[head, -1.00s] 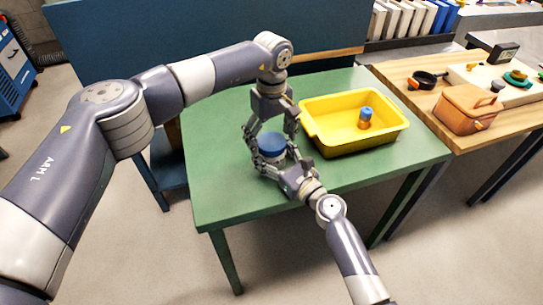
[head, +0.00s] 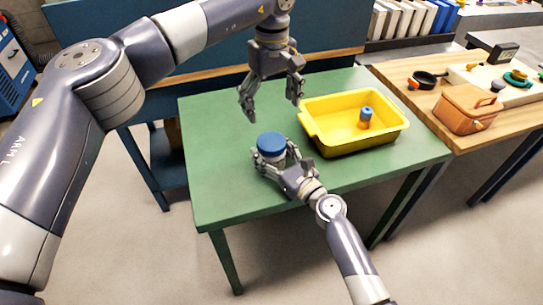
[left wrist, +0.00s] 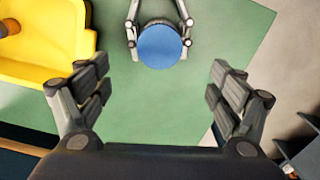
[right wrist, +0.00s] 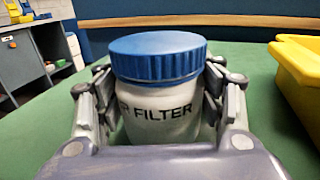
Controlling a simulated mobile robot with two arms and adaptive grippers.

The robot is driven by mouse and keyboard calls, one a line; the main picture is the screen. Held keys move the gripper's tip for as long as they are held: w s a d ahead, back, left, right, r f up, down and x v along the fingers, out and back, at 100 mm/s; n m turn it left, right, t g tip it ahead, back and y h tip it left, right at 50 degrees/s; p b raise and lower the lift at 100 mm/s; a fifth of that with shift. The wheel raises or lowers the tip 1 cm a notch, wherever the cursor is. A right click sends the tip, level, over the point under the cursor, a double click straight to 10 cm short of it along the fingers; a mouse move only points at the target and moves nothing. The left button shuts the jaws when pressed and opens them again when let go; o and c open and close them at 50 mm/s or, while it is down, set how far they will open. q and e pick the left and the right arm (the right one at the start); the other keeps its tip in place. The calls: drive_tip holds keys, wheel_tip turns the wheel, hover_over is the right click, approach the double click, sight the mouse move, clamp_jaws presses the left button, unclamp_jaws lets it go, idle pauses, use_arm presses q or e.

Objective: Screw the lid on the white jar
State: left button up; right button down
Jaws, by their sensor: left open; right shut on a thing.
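The white jar (right wrist: 165,112) with black lettering ending in "FILTER" stands upright on the green table, with the blue lid (right wrist: 157,57) sitting level on its top. The lid also shows in the head view (head: 271,144) and from above in the left wrist view (left wrist: 160,46). My right gripper (head: 272,162) is shut around the jar's body, one finger on each side. My left gripper (head: 272,108) is open and empty, raised above and behind the jar, apart from the lid. Whether the lid is tight cannot be told.
A yellow bin (head: 345,146) stands right of the jar and holds a small orange bottle with a blue cap (head: 366,117). The green table (head: 222,180) is clear left of the jar. A wooden bench (head: 450,131) adjoins at the right.

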use_arm(q)
drive_tip(key=shift+r, duration=0.5)
use_arm(e)
drive_tip(key=shift+c, duration=1.7)
unclamp_jaws()
drive_tip(key=v, duration=1.2)
drive_tip(key=shift+f, duration=0.1)
